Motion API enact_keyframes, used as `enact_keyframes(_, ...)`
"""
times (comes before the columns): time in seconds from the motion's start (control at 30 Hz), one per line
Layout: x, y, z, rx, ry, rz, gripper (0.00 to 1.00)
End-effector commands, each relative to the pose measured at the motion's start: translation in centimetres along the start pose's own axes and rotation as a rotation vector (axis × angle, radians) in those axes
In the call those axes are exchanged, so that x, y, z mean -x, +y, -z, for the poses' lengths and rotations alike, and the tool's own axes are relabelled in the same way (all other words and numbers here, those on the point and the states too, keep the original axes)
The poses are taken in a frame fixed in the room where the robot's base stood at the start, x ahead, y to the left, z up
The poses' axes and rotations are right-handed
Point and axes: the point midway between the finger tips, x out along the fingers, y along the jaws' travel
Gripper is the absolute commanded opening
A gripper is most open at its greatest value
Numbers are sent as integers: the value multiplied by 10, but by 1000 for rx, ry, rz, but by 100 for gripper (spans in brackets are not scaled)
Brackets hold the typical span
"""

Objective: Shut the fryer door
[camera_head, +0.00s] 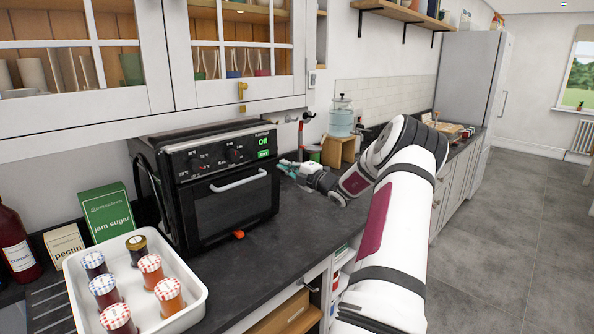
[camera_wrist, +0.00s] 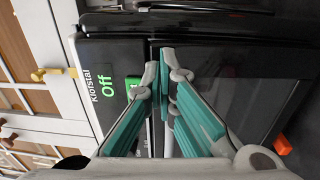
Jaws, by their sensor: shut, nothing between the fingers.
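The fryer (camera_head: 215,180) is a black countertop oven with a panel reading "Off" in green. Its glass-fronted door (camera_head: 230,208), with a pale bar handle (camera_head: 238,181), stands upright and looks flush with the body; a slight gap cannot be ruled out. The door also shows in the wrist view (camera_wrist: 245,85), right of the control panel (camera_wrist: 97,85). My gripper (camera_head: 281,164) is at the fryer's right front edge, near the handle's height. In the wrist view my gripper (camera_wrist: 164,66) has its teal fingers together and empty, tips close to the seam between panel and door; contact is unclear.
A white tray (camera_head: 196,317) of several jars stands front left, with a green jam sugar box (camera_head: 107,212) behind. Glazed cabinets (camera_head: 235,50) hang above the fryer. An orange piece (camera_head: 239,234) sits at the door's bottom. Dark counter (camera_head: 285,232) is clear in front.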

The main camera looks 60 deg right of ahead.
Motion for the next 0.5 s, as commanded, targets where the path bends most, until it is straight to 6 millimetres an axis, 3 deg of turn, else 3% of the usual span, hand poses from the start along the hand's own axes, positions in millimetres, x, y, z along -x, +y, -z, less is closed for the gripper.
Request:
enact_keyframes(0.2, -14, 0, 0, 1, 1, 0, 0)
enact_keyframes(0.5, -16, 0, 0, 1, 0, 0, 0)
